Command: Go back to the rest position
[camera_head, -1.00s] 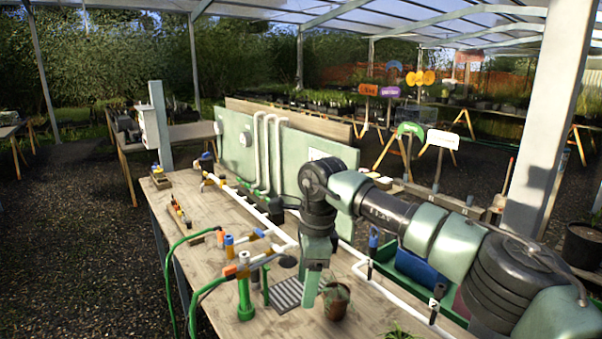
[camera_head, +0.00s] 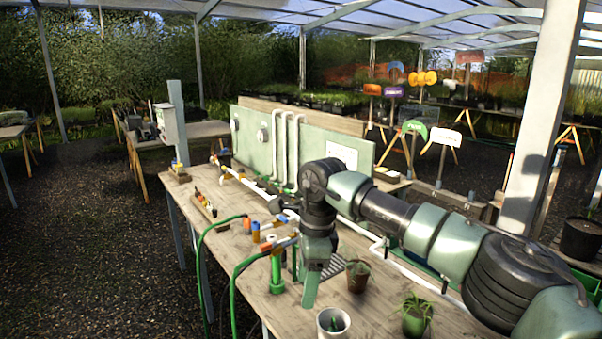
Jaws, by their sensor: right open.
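My right arm comes in from the right and reaches over the wooden bench (camera_head: 240,262). My right gripper (camera_head: 309,292) points down at its end, above the bench near the green tube stand. It is open, and I see nothing held in it. One finger shows clearly as a green bar; the rest of the jaw is hidden by the wrist. My left gripper is not in view.
A green tube stand (camera_head: 276,272) with hoses is left of the gripper. A brown pot (camera_head: 357,278), a white pot (camera_head: 333,326) and a green pot (camera_head: 414,322) stand right and in front. A green panel (camera_head: 253,140) with white pipes stands behind. A grey striped mat (camera_head: 334,265) is partly hidden.

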